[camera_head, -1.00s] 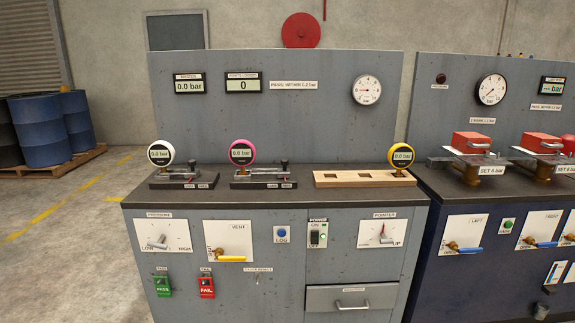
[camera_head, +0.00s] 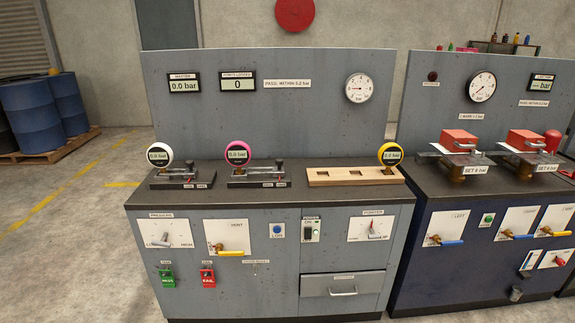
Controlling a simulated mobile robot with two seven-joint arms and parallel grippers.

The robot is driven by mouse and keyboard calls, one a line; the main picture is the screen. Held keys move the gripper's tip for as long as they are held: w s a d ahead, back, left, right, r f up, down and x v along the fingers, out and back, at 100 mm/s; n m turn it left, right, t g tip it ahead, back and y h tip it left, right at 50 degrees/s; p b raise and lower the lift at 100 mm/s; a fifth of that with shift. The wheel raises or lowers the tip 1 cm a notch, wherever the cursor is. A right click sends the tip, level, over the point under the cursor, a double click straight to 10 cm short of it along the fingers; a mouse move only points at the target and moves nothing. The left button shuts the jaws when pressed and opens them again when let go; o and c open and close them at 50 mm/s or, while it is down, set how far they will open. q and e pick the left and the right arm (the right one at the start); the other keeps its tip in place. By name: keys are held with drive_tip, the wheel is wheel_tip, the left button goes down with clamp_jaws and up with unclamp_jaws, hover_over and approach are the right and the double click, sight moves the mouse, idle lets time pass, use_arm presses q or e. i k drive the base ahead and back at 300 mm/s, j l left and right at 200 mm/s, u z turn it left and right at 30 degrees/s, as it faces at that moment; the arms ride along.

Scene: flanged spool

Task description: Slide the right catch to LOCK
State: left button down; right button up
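Two black clamp stands sit on the grey bench. The right stand (camera_head: 258,179) bears a pink-rimmed gauge (camera_head: 237,153) reading about 0.0 bar. Its catch (camera_head: 279,165) is a small dark post at the right end of the metal rail, above two small labels (camera_head: 274,184) too small to read. I cannot tell which label either catch stands at. Neither of my grippers is in view.
A wooden block (camera_head: 350,176) with square holes holds a yellow gauge (camera_head: 390,153). The bench front (camera_head: 285,260) carries levers, switches and a drawer (camera_head: 343,284). A blue bench (camera_head: 470,240) with red-topped fixtures stands at the right.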

sight(279, 171)
drive_tip(key=i+l+z, duration=0.1)
drive_tip(key=i+l, duration=0.2)
drive_tip(key=i, duration=0.15)
drive_tip(key=i+l+z, duration=0.15)
drive_tip(key=i+l, duration=0.15)
drive_tip(key=i+l+z, duration=0.1)
drive_tip(key=i, duration=0.45)
drive_tip(key=i+l+z, duration=0.1)
drive_tip(key=i+l, duration=0.2)
drive_tip(key=i, duration=0.15)
